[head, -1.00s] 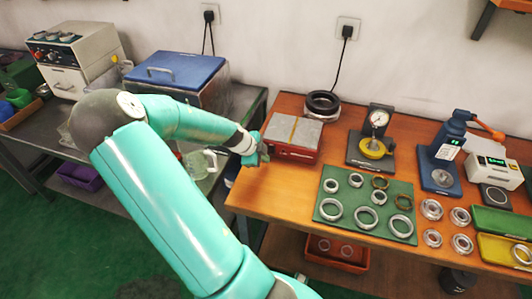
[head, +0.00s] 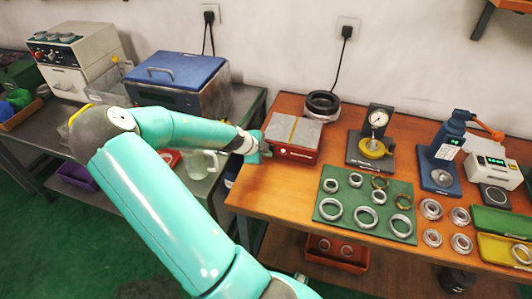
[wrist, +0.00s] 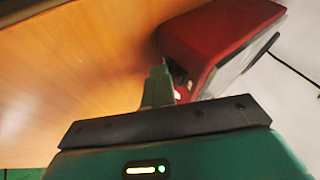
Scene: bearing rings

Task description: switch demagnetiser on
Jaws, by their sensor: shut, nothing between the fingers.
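The demagnetiser is a red box with a grey top plate split by a yellowish strip (head: 294,130), at the back left of the wooden bench. In the wrist view its red body (wrist: 217,38) fills the upper right, and a small lit red-white spot (wrist: 177,95) shows on its near face. My gripper (head: 263,151) is at the box's left front corner. Its fingers (wrist: 157,88) are shut and empty, with the tips close beside that lit face. I cannot tell whether they touch it. The switch itself is blurred and partly hidden by the fingers.
A black ring stack (head: 323,104) stands behind the box, and a dial gauge stand (head: 372,140) to its right. A green mat (head: 350,222) with several rings lies in front. Bare wood (head: 280,190) is free before the box. A blue-lidded tank (head: 178,70) stands to the left.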

